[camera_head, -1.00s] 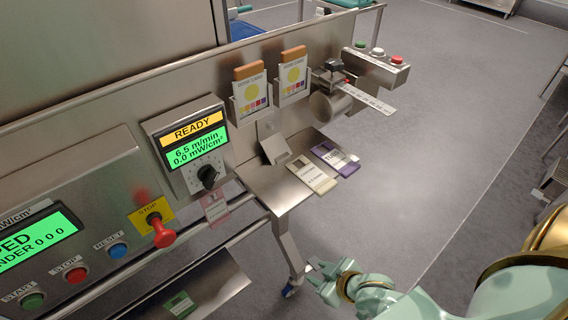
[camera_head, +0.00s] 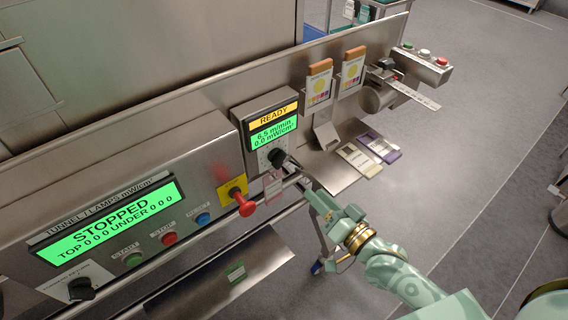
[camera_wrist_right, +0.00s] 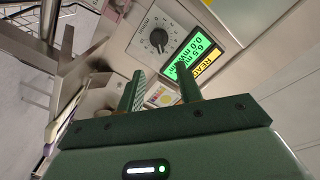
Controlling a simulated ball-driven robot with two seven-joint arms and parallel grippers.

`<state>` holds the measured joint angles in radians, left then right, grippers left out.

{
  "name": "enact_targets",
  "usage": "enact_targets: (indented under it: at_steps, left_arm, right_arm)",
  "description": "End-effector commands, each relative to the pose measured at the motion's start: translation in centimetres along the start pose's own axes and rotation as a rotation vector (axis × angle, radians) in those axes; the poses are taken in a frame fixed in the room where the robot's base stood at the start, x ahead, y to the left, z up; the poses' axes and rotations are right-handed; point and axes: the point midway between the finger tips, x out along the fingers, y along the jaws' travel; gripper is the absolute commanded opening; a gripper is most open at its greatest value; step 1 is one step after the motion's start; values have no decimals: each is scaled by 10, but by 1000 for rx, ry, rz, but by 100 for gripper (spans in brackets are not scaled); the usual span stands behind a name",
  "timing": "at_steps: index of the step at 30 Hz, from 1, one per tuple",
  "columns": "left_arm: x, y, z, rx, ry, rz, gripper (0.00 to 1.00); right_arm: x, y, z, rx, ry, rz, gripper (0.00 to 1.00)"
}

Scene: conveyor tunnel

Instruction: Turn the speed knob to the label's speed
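The speed knob (camera_head: 278,157) is a black dial with a pointer on a grey panel, below a green display (camera_head: 274,134) reading 6.5 m/min and 0.0 mW/cm², with READY on a yellow strip. The knob (camera_wrist_right: 158,39) and display (camera_wrist_right: 193,52) also show in the right wrist view. My right gripper (camera_head: 304,187) is just below and right of the knob, apart from it. In the wrist view the two green fingers of my right gripper (camera_wrist_right: 160,88) stand apart with nothing between them. The label's speed text is too small to read. My left gripper is out of view.
A red STOP knob (camera_head: 243,204) sticks out left of the speed panel. A second display (camera_head: 113,221) reads STOPPED. A small shelf (camera_head: 338,178) with cards lies to the right. Two card holders (camera_head: 319,90) hang above it. A rail runs below the panel.

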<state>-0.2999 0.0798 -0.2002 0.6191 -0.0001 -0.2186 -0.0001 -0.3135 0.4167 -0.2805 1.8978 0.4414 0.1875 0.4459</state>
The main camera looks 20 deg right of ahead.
Motion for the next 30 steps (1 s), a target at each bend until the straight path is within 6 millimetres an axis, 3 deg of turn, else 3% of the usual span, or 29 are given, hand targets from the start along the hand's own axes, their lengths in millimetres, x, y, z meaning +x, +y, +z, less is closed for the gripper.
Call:
enact_targets:
  at_steps: [9,15,21,29,30]
  left_arm:
    - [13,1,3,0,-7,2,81]
    - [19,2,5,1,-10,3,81]
    - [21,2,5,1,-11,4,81]
    - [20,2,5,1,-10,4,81]
    - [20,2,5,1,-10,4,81]
  right_arm:
    - [82,1,1,-2,1,-1,35]
    - [118,2,2,-2,-1,0,35]
    - [132,1,1,-4,-3,1,35]
    - [132,1,1,-4,-3,1,35]
    - [132,1,1,-4,-3,1,24]
